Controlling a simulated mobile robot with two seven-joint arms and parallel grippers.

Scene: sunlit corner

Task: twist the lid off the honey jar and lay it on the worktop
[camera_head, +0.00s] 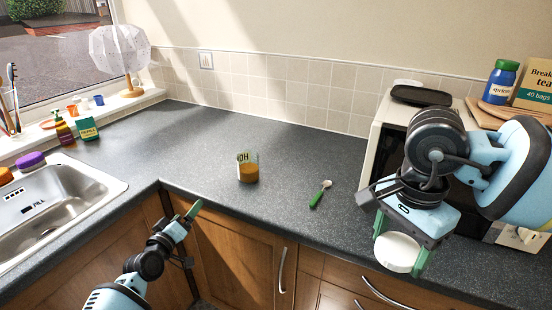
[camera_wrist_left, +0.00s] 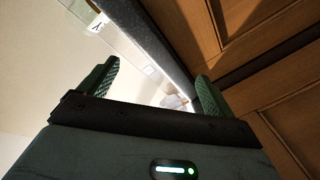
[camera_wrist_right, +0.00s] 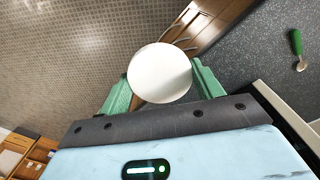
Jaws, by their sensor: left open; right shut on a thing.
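The honey jar (camera_head: 248,172) stands upright on the dark worktop (camera_head: 290,155), near its front edge, with no lid on it. The round white lid (camera_head: 397,252) is between the green fingers of my right gripper (camera_head: 402,248), which is shut on it. In the right wrist view the lid (camera_wrist_right: 160,73) shows its flat face, with floor and wooden fronts behind it. My left gripper (camera_head: 191,236) is open and empty, low in front of the cabinets and apart from the jar. Its spread fingers also show in the left wrist view (camera_wrist_left: 158,88).
A green-handled spoon (camera_head: 320,194) lies right of the jar. A sink (camera_head: 100,192) is at the left. At the right, a white appliance (camera_head: 373,150) stands behind my right arm, with a blue jar (camera_head: 500,82) and tea box (camera_head: 536,84) beyond. Worktop behind the honey jar is clear.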

